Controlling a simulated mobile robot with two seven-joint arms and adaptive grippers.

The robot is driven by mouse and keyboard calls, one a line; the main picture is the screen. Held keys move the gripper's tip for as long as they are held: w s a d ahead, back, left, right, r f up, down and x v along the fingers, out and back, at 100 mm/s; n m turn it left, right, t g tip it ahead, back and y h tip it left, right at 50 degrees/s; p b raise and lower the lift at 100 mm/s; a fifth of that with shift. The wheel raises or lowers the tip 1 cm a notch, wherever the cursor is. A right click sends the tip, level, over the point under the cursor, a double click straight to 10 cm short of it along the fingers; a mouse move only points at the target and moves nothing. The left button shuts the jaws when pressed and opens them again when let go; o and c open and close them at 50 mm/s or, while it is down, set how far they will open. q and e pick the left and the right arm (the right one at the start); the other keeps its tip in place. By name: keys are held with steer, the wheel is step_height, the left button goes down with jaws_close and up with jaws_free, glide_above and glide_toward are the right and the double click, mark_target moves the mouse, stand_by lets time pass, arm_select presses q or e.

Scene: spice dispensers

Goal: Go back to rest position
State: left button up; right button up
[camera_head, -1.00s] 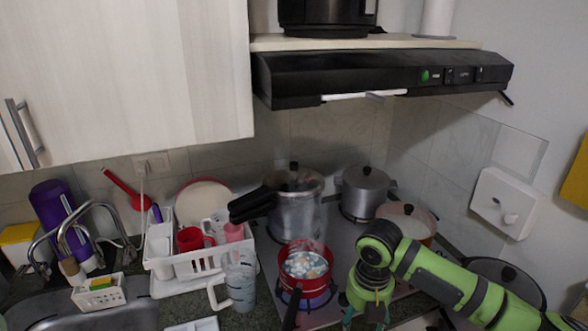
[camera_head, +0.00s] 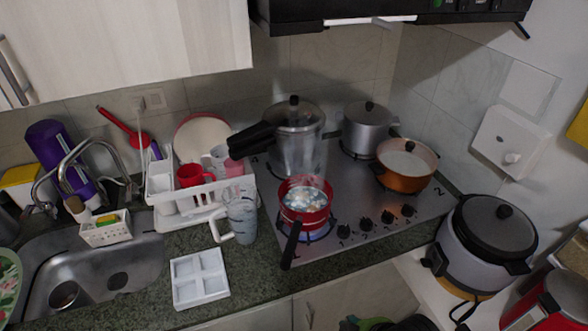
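Neither of my grippers shows clearly in the head view. A thin strip of green and dark shapes shows at the bottom edge, right of centre; I cannot tell whether it is part of my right arm. A red pot (camera_head: 304,206) with pale contents steams on the front left burner, its dark handle pointing toward me. A white tray with compartments (camera_head: 199,277) lies on the counter to the left of the stove, with no gripper near it.
The stove (camera_head: 345,205) also bears a pressure cooker (camera_head: 297,150), a grey lidded pot (camera_head: 368,130) and a copper pan (camera_head: 406,172). A rice cooker (camera_head: 487,250) stands at right. A dish rack (camera_head: 200,205), glass mug (camera_head: 241,220) and sink (camera_head: 130,262) are at left.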

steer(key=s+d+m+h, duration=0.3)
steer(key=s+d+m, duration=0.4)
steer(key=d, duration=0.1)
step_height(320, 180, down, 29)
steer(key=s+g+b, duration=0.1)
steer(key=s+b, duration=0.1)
steer(key=b, duration=0.3)
arm_select(q)
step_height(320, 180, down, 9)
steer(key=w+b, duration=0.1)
steer(key=b, duration=0.3)
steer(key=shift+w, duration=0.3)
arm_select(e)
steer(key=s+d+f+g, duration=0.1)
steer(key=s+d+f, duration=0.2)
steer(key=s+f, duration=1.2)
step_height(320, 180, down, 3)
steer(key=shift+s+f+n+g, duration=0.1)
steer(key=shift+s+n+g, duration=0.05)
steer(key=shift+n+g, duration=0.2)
